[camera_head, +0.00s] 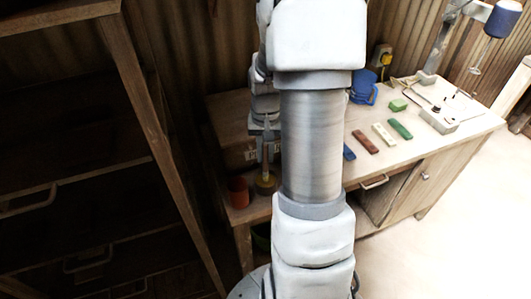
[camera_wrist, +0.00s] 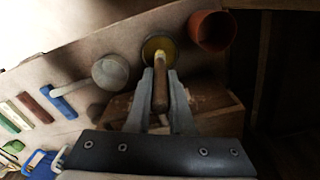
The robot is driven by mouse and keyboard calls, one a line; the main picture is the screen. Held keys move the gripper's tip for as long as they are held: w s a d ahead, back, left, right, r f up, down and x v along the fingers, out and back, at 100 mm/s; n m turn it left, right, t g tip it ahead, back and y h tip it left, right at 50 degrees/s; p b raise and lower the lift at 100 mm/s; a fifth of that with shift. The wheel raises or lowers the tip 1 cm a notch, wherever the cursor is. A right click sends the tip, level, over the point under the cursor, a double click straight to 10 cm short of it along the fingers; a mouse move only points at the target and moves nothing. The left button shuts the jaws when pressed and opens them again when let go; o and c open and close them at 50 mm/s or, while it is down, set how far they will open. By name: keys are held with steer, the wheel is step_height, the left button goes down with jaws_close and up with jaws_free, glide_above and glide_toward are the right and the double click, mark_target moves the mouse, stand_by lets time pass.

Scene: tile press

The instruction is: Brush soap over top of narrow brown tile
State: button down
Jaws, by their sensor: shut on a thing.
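The narrow brown tile (camera_head: 365,142) lies flat on the bench in a row with blue, white and green tiles. It also shows at the left of the wrist view (camera_wrist: 36,107). My gripper (camera_head: 265,128) is shut on the brush's wooden handle (camera_wrist: 160,92), held upright with its head down. The brush is over a round yellowish dish (camera_head: 266,186) at the bench's left end, also in the wrist view (camera_wrist: 147,47). The brown tile is well to the right of the gripper.
A terracotta cup (camera_head: 238,192) stands beside the dish. A pale round cup with a long handle (camera_wrist: 110,72) lies between dish and tiles. A wooden box (camera_wrist: 215,118) is near my gripper.

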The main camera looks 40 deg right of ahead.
stand_by(0.3)
steer(key=shift+r+p, duration=2.65)
steer(key=shift+r, duration=0.85)
steer(key=shift+s+f, duration=0.1)
